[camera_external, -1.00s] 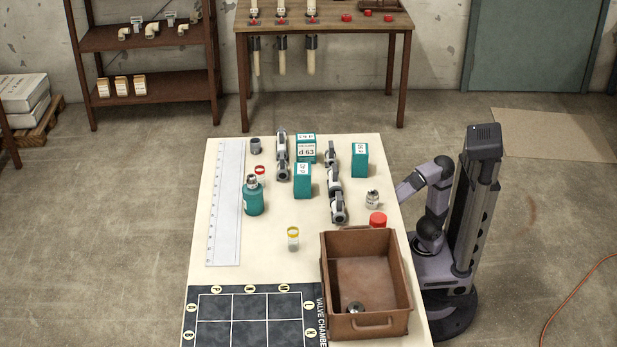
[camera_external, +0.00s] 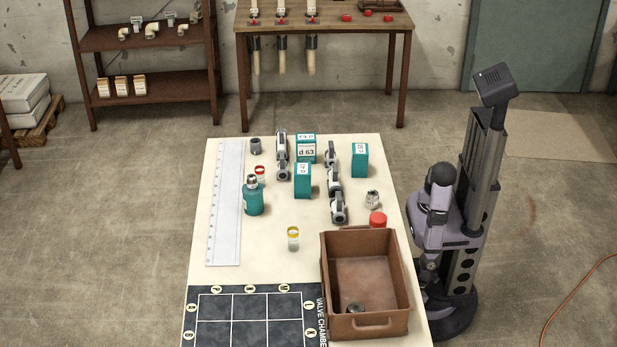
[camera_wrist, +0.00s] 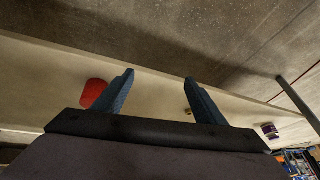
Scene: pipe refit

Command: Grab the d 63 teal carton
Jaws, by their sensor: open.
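Three teal cartons stand on the table in the external view. The back one (camera_external: 306,150) carries a large upside-down label that seems to read d 63. Another teal carton (camera_external: 302,181) stands just in front of it, and a third teal carton (camera_external: 360,160) stands to the right. My gripper (camera_wrist: 159,80) is open in the wrist view, with nothing between its fingers. It hangs by the table's right edge, well away from the cartons. No carton is clear in the wrist view.
Grey-white pipe fittings (camera_external: 334,186) flank the cartons closely. A brown bin (camera_external: 365,270) stands at the front right, with a red cap (camera_external: 377,219) behind it. A teal bottle (camera_external: 253,197) and a long ruler (camera_external: 226,205) are on the left.

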